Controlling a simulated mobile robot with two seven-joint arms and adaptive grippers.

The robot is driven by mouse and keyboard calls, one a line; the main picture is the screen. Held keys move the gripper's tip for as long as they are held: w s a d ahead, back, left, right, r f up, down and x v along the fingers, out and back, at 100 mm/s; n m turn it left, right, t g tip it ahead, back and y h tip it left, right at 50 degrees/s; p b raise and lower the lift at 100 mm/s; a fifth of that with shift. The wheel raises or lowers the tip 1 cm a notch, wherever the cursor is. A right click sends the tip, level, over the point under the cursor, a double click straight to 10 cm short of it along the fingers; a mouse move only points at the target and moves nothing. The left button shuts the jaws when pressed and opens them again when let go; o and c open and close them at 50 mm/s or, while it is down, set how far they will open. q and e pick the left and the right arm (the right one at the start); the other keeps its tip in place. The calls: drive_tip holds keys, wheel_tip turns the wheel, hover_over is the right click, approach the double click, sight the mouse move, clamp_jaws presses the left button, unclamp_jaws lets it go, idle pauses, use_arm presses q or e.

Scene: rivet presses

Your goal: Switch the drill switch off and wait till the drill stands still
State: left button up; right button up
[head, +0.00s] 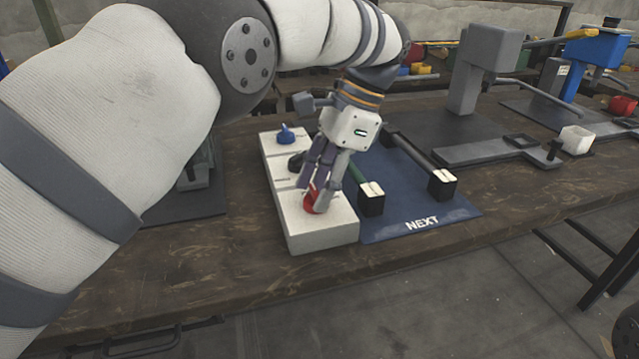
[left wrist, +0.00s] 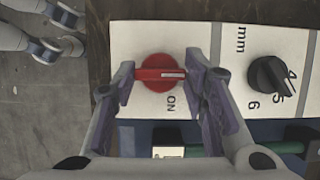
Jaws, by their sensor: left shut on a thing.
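The red drill switch (left wrist: 158,72) is a round knob with a raised bar on a white panel (head: 318,232). In the left wrist view its white mark points right, and the printed word ON stands below and to the right of it. In the head view the red switch (head: 309,203) is partly hidden by my fingers. My left gripper (head: 317,200) points down at the panel and is shut on the ends of the switch's bar; its fingers flank the knob in the left wrist view (left wrist: 160,80). I cannot make out a turning drill. My right gripper is not in view.
A black dial (left wrist: 268,78) with numbers and a blue knob (head: 286,136) sit on the same panel. A blue mat (head: 400,222) marked NEXT holds two black-ended bars. A grey press (head: 487,55) and a blue press (head: 590,60) stand at the back right.

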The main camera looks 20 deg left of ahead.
use_arm(q)
drive_tip(key=o, duration=1.2)
drive_tip(key=shift+f, duration=0.1)
drive_tip(key=shift+c, duration=0.2)
